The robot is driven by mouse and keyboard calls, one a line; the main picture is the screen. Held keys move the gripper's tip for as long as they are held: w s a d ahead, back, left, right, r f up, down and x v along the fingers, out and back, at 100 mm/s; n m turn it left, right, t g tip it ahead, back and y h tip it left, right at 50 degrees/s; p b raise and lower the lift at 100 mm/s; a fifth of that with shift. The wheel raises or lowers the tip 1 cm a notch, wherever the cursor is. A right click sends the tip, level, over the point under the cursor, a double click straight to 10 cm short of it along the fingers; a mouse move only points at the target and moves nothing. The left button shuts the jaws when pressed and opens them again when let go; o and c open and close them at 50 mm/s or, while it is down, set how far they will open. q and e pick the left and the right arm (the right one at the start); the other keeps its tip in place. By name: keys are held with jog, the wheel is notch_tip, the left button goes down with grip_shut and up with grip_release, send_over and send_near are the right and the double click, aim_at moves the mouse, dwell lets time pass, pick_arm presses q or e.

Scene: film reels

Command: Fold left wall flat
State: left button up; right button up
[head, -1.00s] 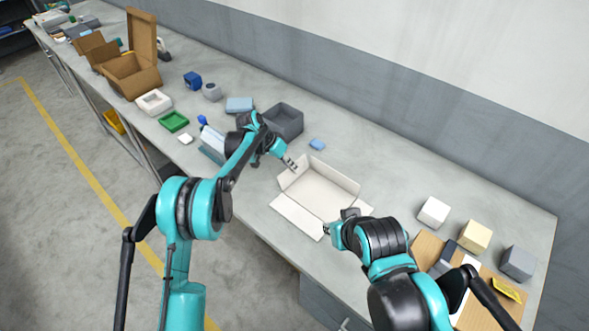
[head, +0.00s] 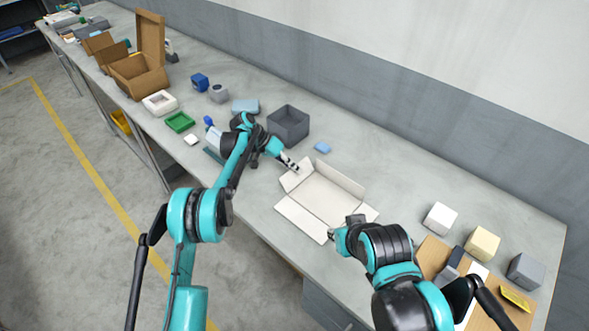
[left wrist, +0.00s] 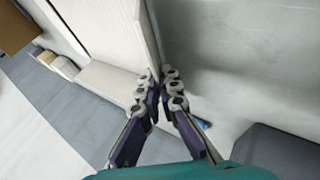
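A white open box (head: 325,198) lies on the grey workbench (head: 410,190). Its back wall (head: 340,178) stands up and its front wall (head: 301,220) lies folded out flat. The left wall (head: 297,177) stands raised and also shows in the left wrist view (left wrist: 110,25). My left gripper (head: 295,168) is at the top of this wall. In the left wrist view its fingertips (left wrist: 158,82) are close together, with the wall's edge between them. My right gripper (head: 331,234) is by the box's front right corner. Its fingers are too small and hidden to read.
A dark grey bin (head: 288,125) and a small blue block (head: 322,147) lie behind the left gripper. White (head: 440,217), cream (head: 482,243) and grey (head: 525,270) cubes stand at right. The bench behind the box is clear.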

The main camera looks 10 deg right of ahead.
pick_arm(q)
jog(key=o, duration=0.4)
jog(key=shift+o, duration=0.2)
jog(key=shift+r, duration=0.1)
jog(key=v, duration=1.1)
jog(key=shift+a+r, duration=0.25)
jog(key=shift+a, duration=0.05)
jog(key=shift+w, duration=0.1)
